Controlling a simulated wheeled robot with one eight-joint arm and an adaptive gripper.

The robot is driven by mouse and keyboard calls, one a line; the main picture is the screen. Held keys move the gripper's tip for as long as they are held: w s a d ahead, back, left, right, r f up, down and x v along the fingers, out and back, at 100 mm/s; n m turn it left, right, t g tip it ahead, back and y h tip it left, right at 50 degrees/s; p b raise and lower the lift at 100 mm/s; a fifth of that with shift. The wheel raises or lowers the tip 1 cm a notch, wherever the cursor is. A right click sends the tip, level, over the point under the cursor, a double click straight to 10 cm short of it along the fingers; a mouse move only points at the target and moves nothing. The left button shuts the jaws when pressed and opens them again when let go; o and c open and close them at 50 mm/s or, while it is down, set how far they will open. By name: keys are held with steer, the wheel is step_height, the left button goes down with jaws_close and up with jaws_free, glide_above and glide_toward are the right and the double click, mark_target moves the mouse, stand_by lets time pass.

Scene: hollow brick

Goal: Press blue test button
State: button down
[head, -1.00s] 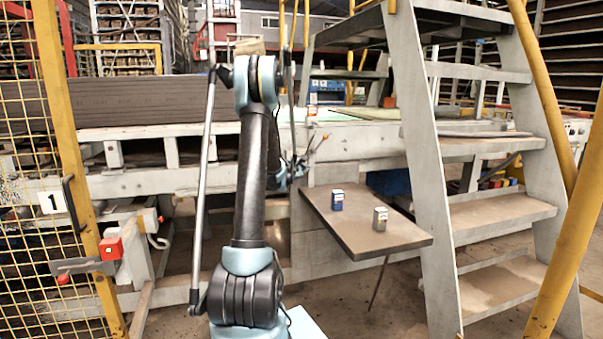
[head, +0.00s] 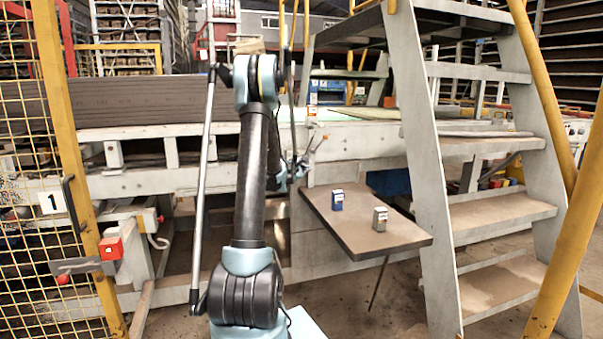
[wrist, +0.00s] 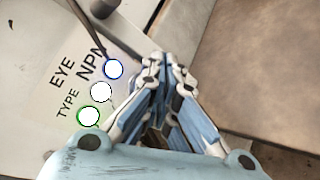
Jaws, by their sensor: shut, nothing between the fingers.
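A button with a blue rim and bright white face (wrist: 113,69) is on a pale panel (wrist: 40,45) at the left of the wrist view. A plain white button (wrist: 100,92) and a green-rimmed button (wrist: 89,117) lie in a row below it. The panel carries the letters EYE, TYPE and NPN. My gripper (wrist: 167,68) is shut and empty, its blue-and-white fingers drawn together just right of the blue button. Whether they touch the panel is unclear. In the head view my arm partly hides the gripper, and the buttons cannot be made out.
A blue box (head: 338,200) and a grey box (head: 380,219) stand on a brown tabletop (head: 360,237). A metal staircase (head: 428,160) rises to the right. A yellow mesh fence (head: 70,170) and a red box (head: 111,248) are at the left.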

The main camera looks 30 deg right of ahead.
steer(key=shift+s+a, duration=0.1)
steer(key=shift+s, duration=0.2)
steer(key=s, duration=0.2)
steer(key=s+a, duration=0.1)
steer(key=s, duration=0.2)
stand_by(0.5)
stand_by(0.7)
steer(key=s+a+r+m+g+y, duration=0.1)
steer(key=s+a+m+y, duration=0.45)
steer(key=a, duration=0.85)
steer(key=s+a+r+m+g, duration=0.1)
steer(key=s+a+m, duration=0.1)
steer(key=s+a, duration=0.85)
steer(key=s+a+f+m+g+y, duration=0.2)
steer(key=s+a+f, duration=0.3)
steer(key=s+a, duration=0.6)
steer(key=s+a+f+m+g+y, duration=0.2)
steer(key=s+a+f+y, duration=0.3)
steer(key=s+a, duration=0.7)
steer(key=a+m, duration=0.1)
steer(key=a, duration=0.3)
steer(key=shift+s+f, duration=0.3)
steer(key=shift+f, duration=0.05)
